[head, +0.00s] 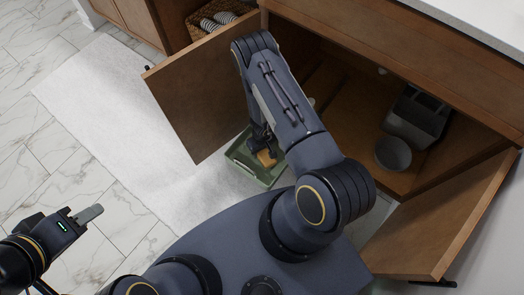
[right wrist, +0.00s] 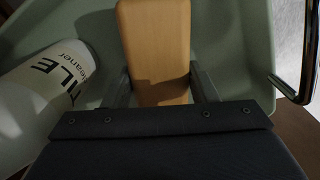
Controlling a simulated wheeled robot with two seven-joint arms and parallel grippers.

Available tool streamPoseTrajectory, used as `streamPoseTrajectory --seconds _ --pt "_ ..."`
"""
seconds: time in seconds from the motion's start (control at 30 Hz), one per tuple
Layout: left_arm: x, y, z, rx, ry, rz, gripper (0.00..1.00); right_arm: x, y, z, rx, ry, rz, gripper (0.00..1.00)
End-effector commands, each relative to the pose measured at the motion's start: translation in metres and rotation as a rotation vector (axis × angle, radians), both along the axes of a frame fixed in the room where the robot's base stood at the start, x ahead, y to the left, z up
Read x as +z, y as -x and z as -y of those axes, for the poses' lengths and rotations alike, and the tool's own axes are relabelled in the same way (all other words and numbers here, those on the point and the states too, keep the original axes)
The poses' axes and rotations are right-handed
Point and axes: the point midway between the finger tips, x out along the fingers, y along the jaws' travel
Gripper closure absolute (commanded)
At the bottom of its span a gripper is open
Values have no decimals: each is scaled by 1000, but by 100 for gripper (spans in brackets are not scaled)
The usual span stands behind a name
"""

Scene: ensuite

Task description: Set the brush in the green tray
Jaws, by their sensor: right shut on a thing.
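The brush shows as a pale wooden block (right wrist: 155,40) between the fingers of my right gripper (right wrist: 160,88) in the right wrist view. In the head view the brush (head: 267,158) is a small tan patch below my right gripper (head: 262,143), over the green tray (head: 243,171). The tray's green walls (right wrist: 238,45) surround the brush in the wrist view. I cannot tell whether the brush touches the tray floor. My right arm hides part of the tray. My left gripper (head: 88,214) is empty at the lower left, seen side-on.
A white cleaner bottle (right wrist: 50,85) lies left of the brush in the wrist view. Open cabinet doors (head: 200,85) (head: 440,215) flank the cabinet. Inside are a grey bowl (head: 392,153) and a grey caddy (head: 417,117). A white mat (head: 110,100) lies on the marble floor.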

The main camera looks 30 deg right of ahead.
Motion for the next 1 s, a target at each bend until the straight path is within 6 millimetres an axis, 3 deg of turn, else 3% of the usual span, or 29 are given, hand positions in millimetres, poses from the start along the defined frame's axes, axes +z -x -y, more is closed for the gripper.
streamPoseTrajectory --seconds 0.1,0.47,0.5,0.63,1.0 --pt "-6 0 0 0 0 0 64 -12 -1 0 -1 0 1 73" --pt "-9 0 0 0 0 0 64 -15 0 0 -1 1 1 73" --pt "-8 0 0 0 0 0 64 -14 0 0 -1 1 1 44" --pt "-8 0 0 0 0 0 64 -13 0 0 -1 1 1 27" --pt "-2 0 0 0 0 0 64 -8 0 0 0 1 1 26"
